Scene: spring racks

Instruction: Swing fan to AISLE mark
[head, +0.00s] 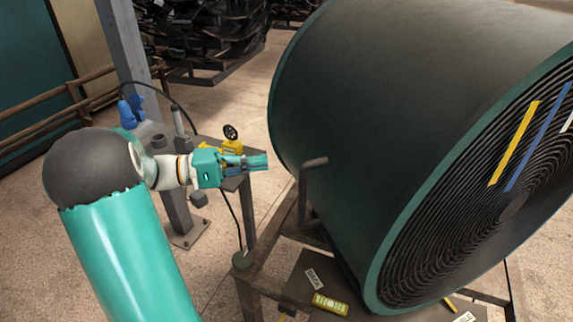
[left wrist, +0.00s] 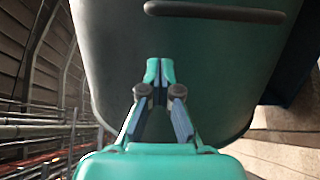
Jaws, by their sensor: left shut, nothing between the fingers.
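The fan (head: 400,110) is a large dark drum with a green rim and a ringed grille at the right of the head view. A bent bar handle (head: 304,190) stands out from its left side. My left gripper (head: 265,161) is shut and empty, left of the drum and a little above and left of the handle. In the left wrist view the shut fingertips (left wrist: 160,66) point at the drum wall (left wrist: 115,45), with the handle bar (left wrist: 215,12) above them. Contact cannot be told. A yellow-green label (head: 330,304) and a white label (head: 314,279) lie on the base; their words are too small to read.
A metal frame (head: 248,293) carries the fan. Behind my left gripper stand a small table with a yellow device (head: 233,146), a blue item (head: 131,111) and a grey post (head: 122,50). Racks of dark springs (head: 205,35) stand at the back. Bare floor (head: 235,85) lies between.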

